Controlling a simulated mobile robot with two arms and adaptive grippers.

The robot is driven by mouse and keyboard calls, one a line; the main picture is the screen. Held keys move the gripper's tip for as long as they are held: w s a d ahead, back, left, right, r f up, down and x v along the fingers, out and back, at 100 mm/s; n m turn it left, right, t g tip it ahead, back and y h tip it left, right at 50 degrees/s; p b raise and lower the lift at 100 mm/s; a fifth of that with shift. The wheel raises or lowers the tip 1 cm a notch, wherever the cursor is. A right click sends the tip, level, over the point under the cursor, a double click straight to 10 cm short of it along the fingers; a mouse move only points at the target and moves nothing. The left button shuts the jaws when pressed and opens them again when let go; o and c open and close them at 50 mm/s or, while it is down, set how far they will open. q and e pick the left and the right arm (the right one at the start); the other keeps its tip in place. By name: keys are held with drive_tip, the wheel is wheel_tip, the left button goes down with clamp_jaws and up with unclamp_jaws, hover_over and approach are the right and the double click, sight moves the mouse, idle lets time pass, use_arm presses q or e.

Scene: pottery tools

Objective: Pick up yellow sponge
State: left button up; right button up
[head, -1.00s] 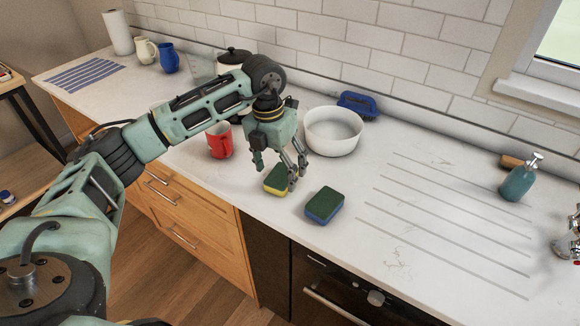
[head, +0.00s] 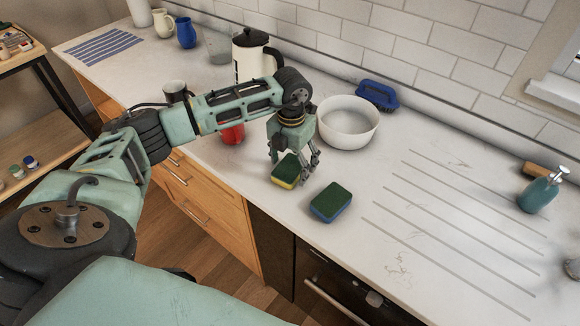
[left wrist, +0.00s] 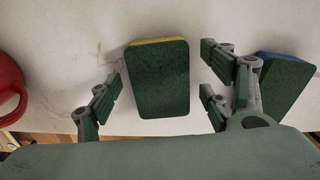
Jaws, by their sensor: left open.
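The yellow sponge (head: 288,169), with a dark green scouring top, lies flat on the white counter. Its green top fills the middle of the left wrist view (left wrist: 158,80), with a yellow strip at its far edge. My left gripper (head: 294,158) is open over it, fingers pointing down. In the left wrist view the fingers (left wrist: 162,88) stand on both sides of the sponge, with a visible gap on each side. Part of the sponge is hidden by the gripper in the head view. My right gripper is not in view.
A blue sponge (head: 330,203) with a green top lies close to the right, beside the right fingers. A white bowl (head: 347,124) stands behind, and a red mug (head: 232,134) to the left, partly behind my arm.

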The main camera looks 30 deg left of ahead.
use_arm(q)
drive_tip(key=c, duration=0.5)
drive_tip(key=shift+c, duration=1.3)
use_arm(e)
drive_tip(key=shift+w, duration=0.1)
